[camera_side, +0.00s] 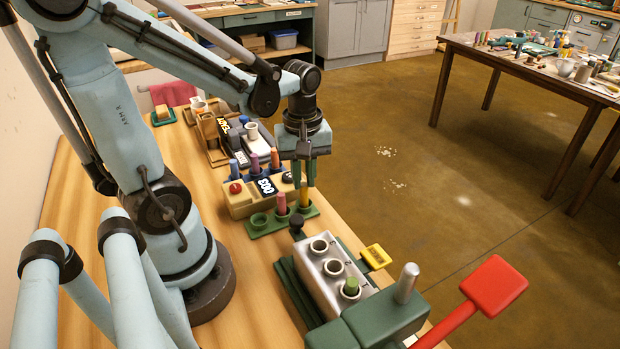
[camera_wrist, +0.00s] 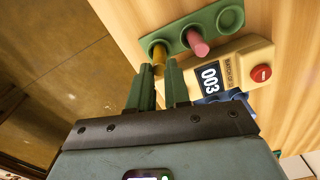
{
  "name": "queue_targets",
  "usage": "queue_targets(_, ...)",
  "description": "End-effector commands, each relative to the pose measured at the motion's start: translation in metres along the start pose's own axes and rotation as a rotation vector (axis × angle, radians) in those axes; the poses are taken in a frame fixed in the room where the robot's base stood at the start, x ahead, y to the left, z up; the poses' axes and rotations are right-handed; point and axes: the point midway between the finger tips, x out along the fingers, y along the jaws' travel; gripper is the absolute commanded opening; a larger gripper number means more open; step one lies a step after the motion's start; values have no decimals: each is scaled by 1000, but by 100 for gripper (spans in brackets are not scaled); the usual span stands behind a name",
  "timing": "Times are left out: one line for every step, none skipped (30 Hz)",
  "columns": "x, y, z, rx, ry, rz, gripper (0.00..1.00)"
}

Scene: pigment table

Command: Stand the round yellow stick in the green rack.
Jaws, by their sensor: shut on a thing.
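The round yellow stick (camera_side: 304,197) stands about upright at the right end socket of the green rack (camera_side: 268,228). Its lower end looks to be inside that socket. My gripper (camera_side: 304,182) points down from above and is shut on the upper part of the yellow stick. In the wrist view the yellow stick (camera_wrist: 159,54) shows beyond the fingertips of my gripper (camera_wrist: 160,74), in the end socket of the green rack (camera_wrist: 207,20). A pink stick (camera_side: 281,204) stands in the middle socket. The other end socket is empty.
A beige device (camera_side: 238,205) with a red button and a 003 display sits right behind the rack. In front is a metal block (camera_side: 318,268) with sockets, one holding a green stick (camera_side: 352,286). A red-handled lever (camera_side: 492,287) lies at the lower right.

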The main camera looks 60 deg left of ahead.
Motion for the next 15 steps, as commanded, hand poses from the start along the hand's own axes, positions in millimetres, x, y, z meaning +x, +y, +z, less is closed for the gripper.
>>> queue_targets(0,0,0,0,0,0,0)
queue_targets(0,0,0,0,0,0,0)
queue_targets(0,0,0,0,0,0,0)
queue_targets(0,0,0,0,0,0,0)
queue_targets(0,0,0,0,0,0,0)
queue_targets(0,0,0,0,0,0,0)
queue_targets(0,0,0,0,0,0,0)
queue_targets(0,0,0,0,0,0,0)
queue_targets(0,0,0,0,0,0,0)
queue_targets(0,0,0,0,0,0,0)
queue_targets(0,0,0,0,0,0,0)
queue_targets(0,0,0,0,0,0,23)
queue_targets(0,0,0,0,0,0,28)
queue_targets(0,0,0,0,0,0,32)
queue_targets(0,0,0,0,0,0,38)
